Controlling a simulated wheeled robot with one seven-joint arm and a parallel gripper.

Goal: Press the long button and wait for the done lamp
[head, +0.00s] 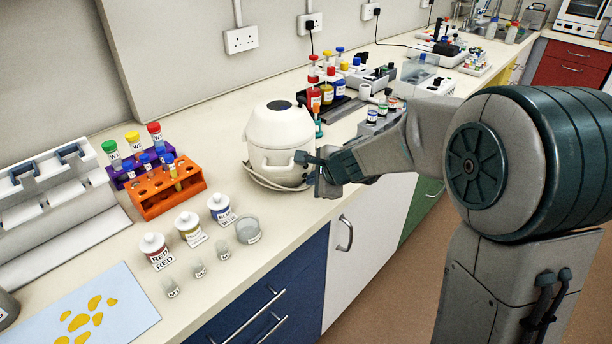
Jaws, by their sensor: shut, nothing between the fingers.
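A white rounded machine (279,133) with a dark oval on its lid stands on the bench in the middle of the head view. My gripper (312,170) is shut and empty, at the machine's right front side, close to its lower body. I cannot tell whether it touches the machine. I cannot make out a long button or a done lamp; the gripper and arm cover part of the machine's right side and the bench behind.
An orange rack (166,188) and a purple rack (122,176) with capped tubes stand left. A blue mat (95,310) lies front left. More racks and devices crowd the bench behind my gripper.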

